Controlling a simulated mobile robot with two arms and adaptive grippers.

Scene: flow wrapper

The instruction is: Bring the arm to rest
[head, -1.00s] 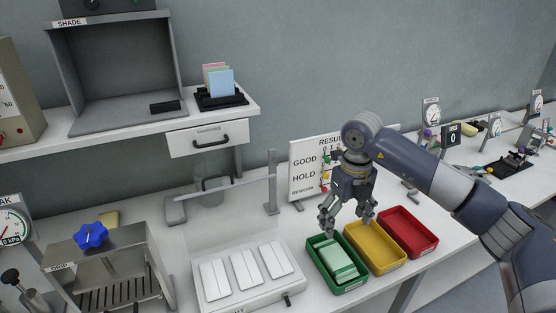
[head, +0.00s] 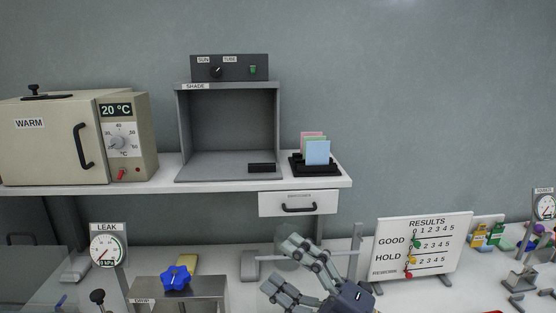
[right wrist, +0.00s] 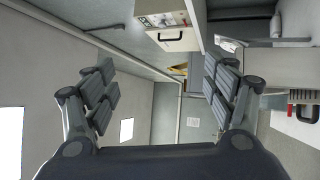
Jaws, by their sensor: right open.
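My right gripper (head: 294,272) is at the bottom middle of the head view, raised in front of the bench. Its fingers are spread, with nothing between them. In the right wrist view the open fingers (right wrist: 160,95) frame the room beyond, with no object held. Only the hand and a bit of the wrist show in the head view; the rest of the right arm is out of frame. My left gripper is not in view.
The results board (head: 423,246) stands right of the hand. The shade box (head: 228,125), card holder (head: 315,165) and WARM oven (head: 50,140) sit on the shelf (head: 215,188). A leak gauge (head: 107,250) and blue knob (head: 176,278) are at lower left.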

